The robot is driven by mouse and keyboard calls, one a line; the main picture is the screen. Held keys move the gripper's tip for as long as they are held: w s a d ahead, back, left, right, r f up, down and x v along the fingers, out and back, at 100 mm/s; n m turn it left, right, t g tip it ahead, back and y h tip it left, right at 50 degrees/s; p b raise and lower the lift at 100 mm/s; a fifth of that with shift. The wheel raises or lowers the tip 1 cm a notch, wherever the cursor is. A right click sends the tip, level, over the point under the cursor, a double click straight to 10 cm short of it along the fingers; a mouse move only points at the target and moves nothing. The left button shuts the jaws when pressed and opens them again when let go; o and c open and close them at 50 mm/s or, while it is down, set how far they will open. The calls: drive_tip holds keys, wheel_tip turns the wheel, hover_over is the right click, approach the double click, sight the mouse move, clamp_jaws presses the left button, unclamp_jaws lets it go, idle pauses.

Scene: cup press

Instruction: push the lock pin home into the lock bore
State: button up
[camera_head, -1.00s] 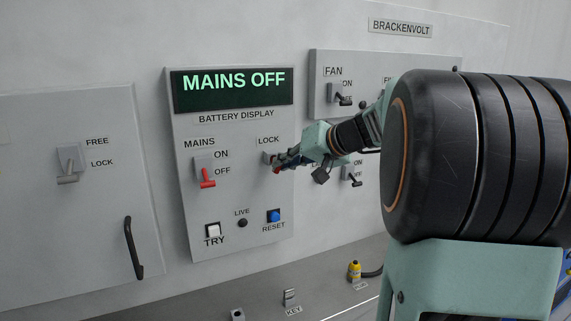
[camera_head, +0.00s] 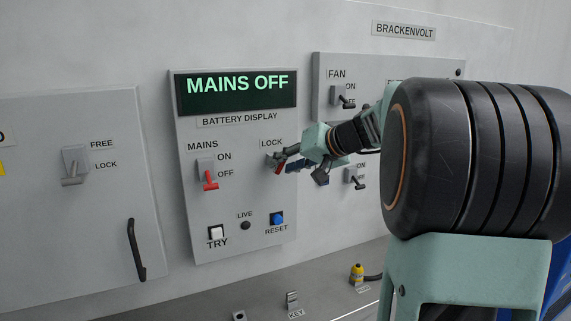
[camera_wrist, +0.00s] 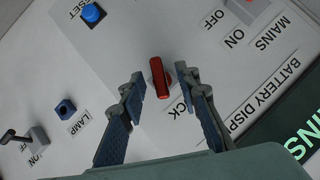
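The red lock pin (camera_wrist: 158,77) stands at the panel beside the partly hidden LOCK label (camera_wrist: 181,106). In the wrist view my gripper (camera_wrist: 161,82) is open, with one finger on each side of the pin and a gap to both. In the head view my gripper (camera_head: 284,161) is close to the panel below the LOCK label (camera_head: 271,143), and the red pin (camera_head: 280,168) shows at its fingertips. The lock bore is hidden behind the pin and fingers. I cannot tell how deep the pin sits.
The display (camera_head: 236,91) reads MAINS OFF. The red mains lever (camera_head: 210,180) points down beside OFF. The blue reset button (camera_head: 277,218), white TRY switch (camera_head: 216,232) and LIVE lamp (camera_head: 246,225) sit below. A fan panel (camera_head: 390,66) stands behind my arm.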

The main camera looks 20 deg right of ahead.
drive_tip(key=v, duration=1.2)
idle(0.4)
